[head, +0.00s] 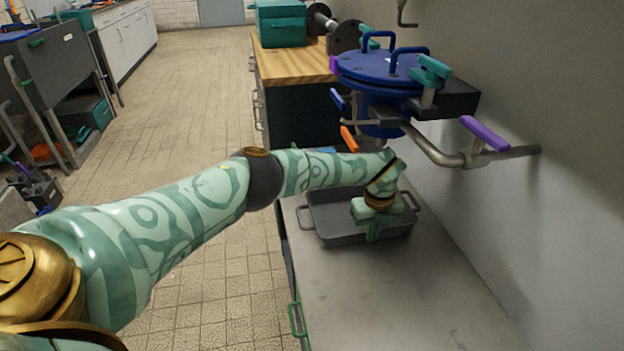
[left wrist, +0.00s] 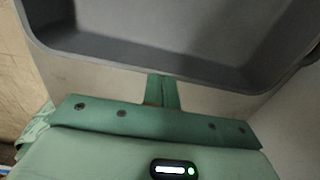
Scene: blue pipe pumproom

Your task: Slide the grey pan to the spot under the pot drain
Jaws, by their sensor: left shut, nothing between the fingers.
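The grey pan (head: 335,213) is a shallow rectangular tray with a loop handle at each end. It rests on the steel worktop below the blue pot (head: 380,70), which is fixed at the wall with pipes and coloured levers. My left gripper (head: 373,238) points down at the pan's near side, its fingers shut with nothing between them. In the left wrist view the pan (left wrist: 165,45) lies just past the gripper fingers (left wrist: 163,85). I cannot tell whether they touch it. The pot's drain outlet is not clearly visible. My right gripper is not in view.
The steel worktop (head: 390,300) is bare in front of the pan, with the wall (head: 560,120) along its right side. A wooden-topped cabinet (head: 290,62) with a teal box (head: 280,22) stands behind. An orange lever (head: 348,139) and a purple-handled pipe (head: 485,133) jut out above.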

